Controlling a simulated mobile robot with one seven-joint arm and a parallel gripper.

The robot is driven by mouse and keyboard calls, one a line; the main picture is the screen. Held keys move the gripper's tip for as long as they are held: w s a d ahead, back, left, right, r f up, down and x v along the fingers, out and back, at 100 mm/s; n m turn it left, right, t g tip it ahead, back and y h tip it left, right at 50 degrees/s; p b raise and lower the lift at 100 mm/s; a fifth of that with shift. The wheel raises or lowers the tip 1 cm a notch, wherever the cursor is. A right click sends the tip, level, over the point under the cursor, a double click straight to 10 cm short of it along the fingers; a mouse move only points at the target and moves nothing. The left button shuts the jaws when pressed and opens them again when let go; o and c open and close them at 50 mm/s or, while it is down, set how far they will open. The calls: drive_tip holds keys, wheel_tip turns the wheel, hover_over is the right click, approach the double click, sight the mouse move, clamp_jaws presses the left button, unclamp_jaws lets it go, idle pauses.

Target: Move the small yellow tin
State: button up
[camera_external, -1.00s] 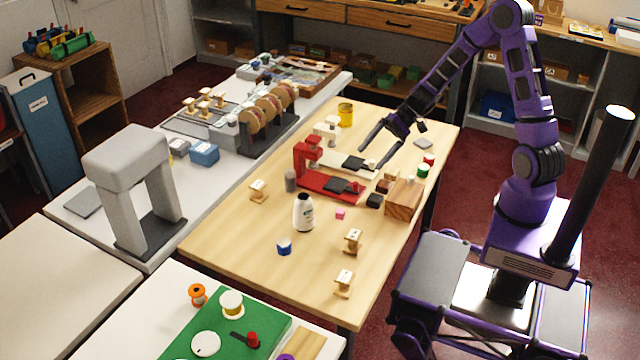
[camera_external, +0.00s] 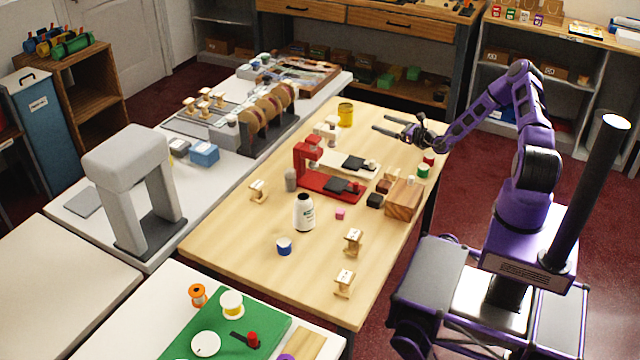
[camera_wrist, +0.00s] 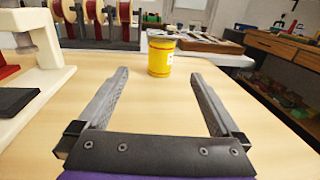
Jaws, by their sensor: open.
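The small yellow tin (camera_external: 345,115) stands upright near the far end of the wooden table (camera_external: 240,230). In the wrist view the tin (camera_wrist: 161,56) is ahead, a little beyond the fingertips and roughly centred between them. My gripper (camera_external: 382,124) is open and empty, low over the table to the right of the tin, its fingers directed at it. In the wrist view both fingers of my gripper (camera_wrist: 160,78) are spread wide with bare tabletop between them. A gap separates the tin from the fingers.
A red sewing-machine-shaped stand (camera_external: 308,170) and a cream one (camera_external: 352,160) stand nearer the camera; the cream one (camera_wrist: 36,45) is left of my gripper in the wrist view. A wooden block (camera_external: 405,197) and small tins are at the right edge. The tabletop around the yellow tin is mostly clear.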

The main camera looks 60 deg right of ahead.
sight(352, 111)
drive_tip(key=shift+d, duration=0.2)
drive_tip(key=w, duration=0.5)
drive_tip(key=w+d+b, duration=0.1)
drive_tip(key=w, duration=0.5)
drive_tip(key=w+d+b, duration=0.1)
drive_tip(key=w, duration=0.5)
drive_tip(key=shift+w+d, duration=0.1)
drive_tip(key=shift+d, duration=0.05)
clamp_jaws()
drive_tip(key=shift+s+r+p, duration=0.1)
drive_tip(key=shift+s+p, duration=0.5)
drive_tip(key=s+p, duration=0.5)
drive_tip(key=s, duration=1.4)
unclamp_jaws()
drive_tip(key=shift+w, duration=0.1)
